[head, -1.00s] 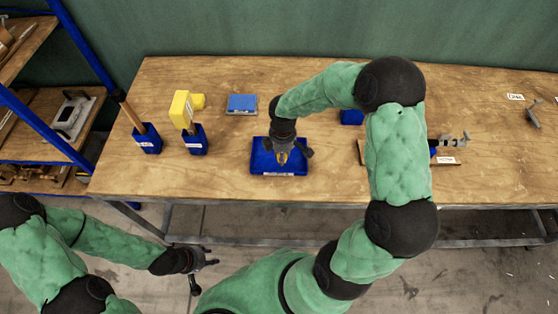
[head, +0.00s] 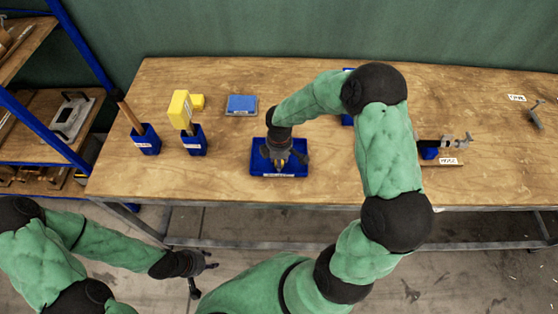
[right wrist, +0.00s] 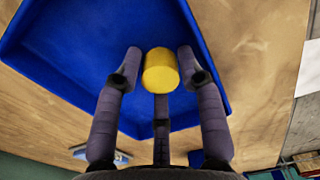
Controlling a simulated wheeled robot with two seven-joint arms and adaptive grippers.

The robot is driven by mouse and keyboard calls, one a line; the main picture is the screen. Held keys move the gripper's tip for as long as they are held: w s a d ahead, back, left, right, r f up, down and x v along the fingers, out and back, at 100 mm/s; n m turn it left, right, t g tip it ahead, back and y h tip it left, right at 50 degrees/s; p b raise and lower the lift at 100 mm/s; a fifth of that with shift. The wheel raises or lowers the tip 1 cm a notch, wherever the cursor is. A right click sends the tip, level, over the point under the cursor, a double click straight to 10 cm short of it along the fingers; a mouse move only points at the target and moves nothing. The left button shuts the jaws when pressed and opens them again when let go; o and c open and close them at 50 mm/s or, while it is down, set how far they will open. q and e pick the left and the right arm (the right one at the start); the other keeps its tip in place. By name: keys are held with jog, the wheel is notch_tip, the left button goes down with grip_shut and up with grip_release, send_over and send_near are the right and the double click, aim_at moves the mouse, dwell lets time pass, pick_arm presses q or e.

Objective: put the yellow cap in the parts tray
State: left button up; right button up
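The blue parts tray (head: 257,171) lies on the workbench near its front edge. My right gripper (head: 281,162) points down over the tray. Its fingers bend in around the yellow cap, a small round yellow piece that shows between the fingertips in the right wrist view (right wrist: 160,72). The gripper (right wrist: 160,68) looks closed on the cap, with the blue tray floor (right wrist: 75,45) behind it. Whether the cap touches the tray floor is hard to see. My left gripper (head: 196,270) hangs in front of the bench, away from the tray; its fingers look spread and empty.
Two blue holders (head: 148,146) stand left of the tray, one with a wooden handle, one under a yellow block (head: 180,109). A blue flat box (head: 241,104) lies behind. A metal clamp-like part (head: 457,142) is at right. Bare bench surrounds the tray.

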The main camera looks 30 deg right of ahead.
jog(key=shift+r, duration=0.55)
notch_tip(320, 180, up, 11)
jog(key=p, duration=0.3)
jog(key=shift+r, duration=0.15)
